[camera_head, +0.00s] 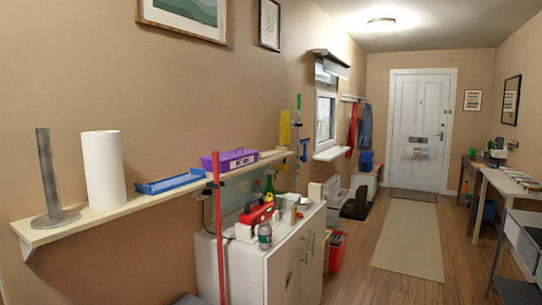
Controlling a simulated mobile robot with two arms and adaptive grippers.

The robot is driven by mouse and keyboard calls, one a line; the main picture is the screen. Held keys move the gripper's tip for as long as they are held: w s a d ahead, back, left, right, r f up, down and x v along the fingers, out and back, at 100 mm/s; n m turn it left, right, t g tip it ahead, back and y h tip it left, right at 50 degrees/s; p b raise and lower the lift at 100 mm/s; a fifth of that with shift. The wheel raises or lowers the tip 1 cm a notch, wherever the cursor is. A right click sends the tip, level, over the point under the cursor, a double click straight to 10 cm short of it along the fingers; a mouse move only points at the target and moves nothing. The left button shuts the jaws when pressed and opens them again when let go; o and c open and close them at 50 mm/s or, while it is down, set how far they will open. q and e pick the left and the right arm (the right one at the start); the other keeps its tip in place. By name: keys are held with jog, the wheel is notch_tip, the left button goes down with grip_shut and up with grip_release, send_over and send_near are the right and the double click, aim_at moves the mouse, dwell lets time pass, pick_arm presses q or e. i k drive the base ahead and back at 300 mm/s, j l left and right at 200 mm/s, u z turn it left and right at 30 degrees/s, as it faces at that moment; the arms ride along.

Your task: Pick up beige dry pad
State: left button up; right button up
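I cannot make out a beige dry pad for certain in the head view. The wall shelf (105,213) at the left holds a grey upright post on a round base (50,185), a white roll (104,170), a shallow blue tray (170,183) and a purple box (229,160). A long beige runner (410,240) lies flat on the floor down the hallway. Neither of my grippers is in view.
A white cabinet (285,264) with a red toolbox (255,215) and bottles on top stands below the shelf. A red pole (218,235) stands before it. Tables (509,185) line the right wall. The middle floor is clear toward the white door (420,128).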

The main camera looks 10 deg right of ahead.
aim_at(279, 150)
jog(key=u, duration=0.55)
jog(key=i+l+u, duration=0.25)
jog(key=l+u, duration=0.25)
jog(key=l, duration=0.15)
jog(key=i+l+u, duration=0.25)
jog(key=l, duration=0.15)
jog(key=l+u, duration=0.25)
jog(key=l, duration=0.15)
